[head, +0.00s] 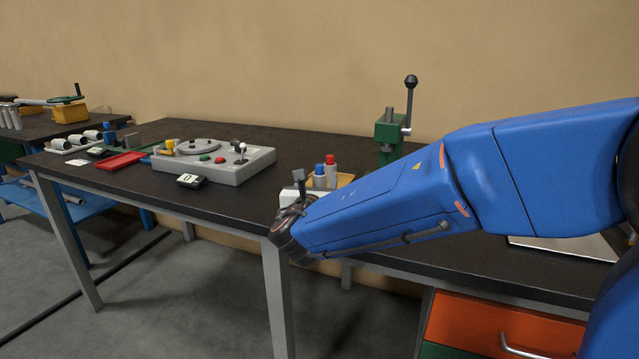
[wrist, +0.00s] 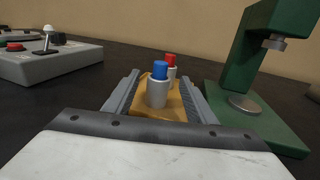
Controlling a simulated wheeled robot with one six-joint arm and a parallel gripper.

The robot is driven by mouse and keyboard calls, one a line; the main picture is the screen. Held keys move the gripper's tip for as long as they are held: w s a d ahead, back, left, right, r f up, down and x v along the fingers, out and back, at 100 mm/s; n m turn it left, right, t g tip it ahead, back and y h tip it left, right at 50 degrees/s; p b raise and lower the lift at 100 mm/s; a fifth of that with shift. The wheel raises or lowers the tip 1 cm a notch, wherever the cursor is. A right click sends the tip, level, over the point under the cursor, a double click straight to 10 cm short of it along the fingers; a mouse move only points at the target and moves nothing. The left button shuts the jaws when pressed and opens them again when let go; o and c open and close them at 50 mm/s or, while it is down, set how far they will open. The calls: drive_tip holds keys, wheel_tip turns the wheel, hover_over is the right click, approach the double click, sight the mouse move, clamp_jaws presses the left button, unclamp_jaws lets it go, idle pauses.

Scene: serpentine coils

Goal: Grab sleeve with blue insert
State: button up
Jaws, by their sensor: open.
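The sleeve with the blue insert (wrist: 158,94) stands upright at the front of a small tan wooden tray (wrist: 142,129) in the wrist view. It also shows in the head view (head: 319,178), just past the end of my arm. A second grey sleeve with a red insert (wrist: 171,68) stands right behind it, and it shows in the head view (head: 330,168). My gripper (wrist: 160,92) is open and empty, with one finger on each side of the blue-topped sleeve. I cannot tell whether either finger touches the tray. In the head view my arm hides part of the tray.
A green press (wrist: 241,75) stands close to the right of my gripper. A grey control box (wrist: 50,60) with a lever and buttons lies to the left. Dark tabletop between is clear.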

sight(318, 177)
drive_tip(key=shift+w+r, duration=0.1)
drive_tip(key=shift+w, duration=1.4)
drive_tip(key=c, duration=1.2)
drive_tip(key=shift+c, duration=0.2)
